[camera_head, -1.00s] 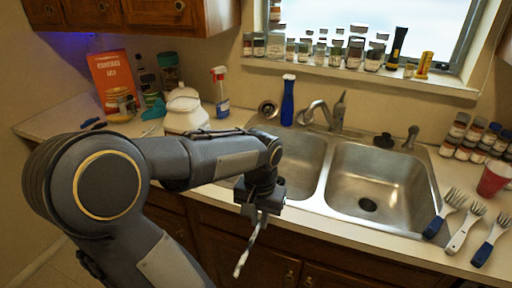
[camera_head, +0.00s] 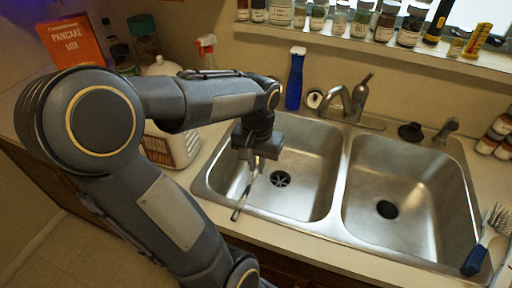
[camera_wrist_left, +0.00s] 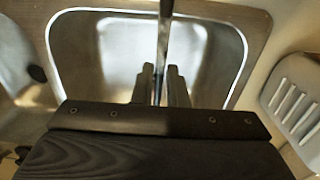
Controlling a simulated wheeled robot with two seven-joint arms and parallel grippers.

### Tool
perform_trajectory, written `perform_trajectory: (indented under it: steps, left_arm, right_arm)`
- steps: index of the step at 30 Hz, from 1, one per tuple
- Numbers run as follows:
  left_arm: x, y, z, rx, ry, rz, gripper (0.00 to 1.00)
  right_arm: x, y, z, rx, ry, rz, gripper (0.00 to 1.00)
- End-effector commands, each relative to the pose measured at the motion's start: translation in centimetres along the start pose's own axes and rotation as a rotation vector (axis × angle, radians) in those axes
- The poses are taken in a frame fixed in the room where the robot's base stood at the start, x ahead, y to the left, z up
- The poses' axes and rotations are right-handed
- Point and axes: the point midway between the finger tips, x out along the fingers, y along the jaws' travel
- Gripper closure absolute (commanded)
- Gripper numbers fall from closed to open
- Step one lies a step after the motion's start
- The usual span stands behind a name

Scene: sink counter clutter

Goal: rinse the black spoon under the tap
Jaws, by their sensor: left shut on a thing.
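My left gripper (camera_head: 256,160) is shut on a thin dark utensil, the black spoon (camera_head: 243,198), and holds it over the left basin (camera_head: 316,190) of the sink. The spoon slants down toward the basin's front left rim; whether it touches the rim I cannot tell. In the left wrist view, the spoon (camera_wrist_left: 164,42) runs up out of frame from between the gripper's fingers (camera_wrist_left: 161,85), with the basin behind it. The tap (camera_head: 355,98) stands behind the sink, to the right of the gripper and apart from the spoon. My right gripper is not in view.
The right basin (camera_head: 385,170) is empty. A blue bottle (camera_head: 295,80) stands behind the left basin. A white slotted appliance (camera_head: 178,148) stands left of the sink, partly behind my arm. Forks (camera_head: 480,250) lie at the right. Jars line the windowsill (camera_head: 385,48).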

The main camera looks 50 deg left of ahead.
Motion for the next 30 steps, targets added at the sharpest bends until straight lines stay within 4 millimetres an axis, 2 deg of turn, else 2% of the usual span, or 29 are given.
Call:
perform_trajectory:
  steps: [8,30]
  left_arm:
    - [0.6,1.1,-1.5,0.001,-0.001,-0.001,1.00]
    - [2.3,5.4,-7.2,0.002,-0.001,0.000,1.00]
  right_arm:
    - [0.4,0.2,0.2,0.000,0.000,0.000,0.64]
    - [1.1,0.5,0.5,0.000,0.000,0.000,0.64]
